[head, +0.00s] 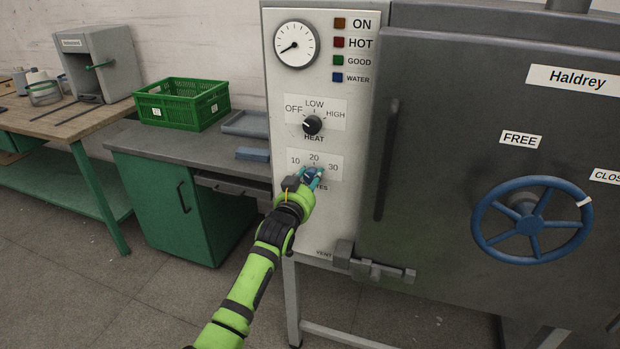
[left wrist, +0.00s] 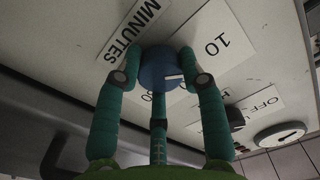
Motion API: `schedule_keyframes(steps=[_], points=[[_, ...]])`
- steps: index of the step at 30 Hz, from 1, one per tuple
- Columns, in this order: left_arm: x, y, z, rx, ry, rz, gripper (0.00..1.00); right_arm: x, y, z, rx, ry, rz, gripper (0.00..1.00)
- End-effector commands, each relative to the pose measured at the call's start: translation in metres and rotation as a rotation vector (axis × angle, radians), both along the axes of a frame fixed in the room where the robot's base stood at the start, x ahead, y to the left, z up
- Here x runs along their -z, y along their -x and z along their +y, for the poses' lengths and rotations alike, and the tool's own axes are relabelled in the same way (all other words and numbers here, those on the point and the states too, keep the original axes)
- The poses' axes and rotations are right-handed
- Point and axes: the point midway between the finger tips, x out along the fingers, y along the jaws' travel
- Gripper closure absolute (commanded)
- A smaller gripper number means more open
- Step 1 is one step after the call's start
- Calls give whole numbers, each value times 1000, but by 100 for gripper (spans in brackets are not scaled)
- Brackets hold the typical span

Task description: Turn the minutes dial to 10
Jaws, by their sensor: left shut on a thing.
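The minutes dial is a blue round knob (left wrist: 158,68) low on the pale control panel (head: 336,240). In the head view it shows as a dark blue patch (head: 312,174) mostly covered by my fingers, below the marks 10, 20 and 30. My left gripper (head: 313,178) is shut on it, with teal fingers on opposite sides of the knob, as the left wrist view also shows (left wrist: 166,75). A white mark on the knob points right in that view, towards one finger. The 10 label (left wrist: 216,44) is clear there; the exact setting is hard to tell. My right gripper is out of view.
The heat knob (head: 312,125) sits just above, with a round gauge (head: 296,44) higher up. A blue handwheel (head: 531,220) and a vent latch (head: 375,267) are on the right. A green crate (head: 182,103) stands on the left bench.

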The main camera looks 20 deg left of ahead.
Motion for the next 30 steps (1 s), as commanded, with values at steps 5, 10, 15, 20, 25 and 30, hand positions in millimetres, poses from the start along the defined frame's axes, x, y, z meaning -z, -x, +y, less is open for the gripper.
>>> schedule_keyframes(steps=[5, 10, 15, 20, 25, 30], points=[[-2, 0, 0, 0, 77, 0, 93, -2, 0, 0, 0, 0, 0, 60], [-2, 0, 0, 0, 117, 2, 93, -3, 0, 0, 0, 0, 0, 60], [-2, 0, 1, 0, 131, 1, 93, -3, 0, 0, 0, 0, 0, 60], [-2, 0, 0, 0, 133, 1, 93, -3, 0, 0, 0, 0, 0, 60], [-2, 0, 0, 0, 133, 0, 93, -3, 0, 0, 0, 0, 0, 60], [-1, 0, 0, 0, 131, 1, 36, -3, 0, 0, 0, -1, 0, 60]])
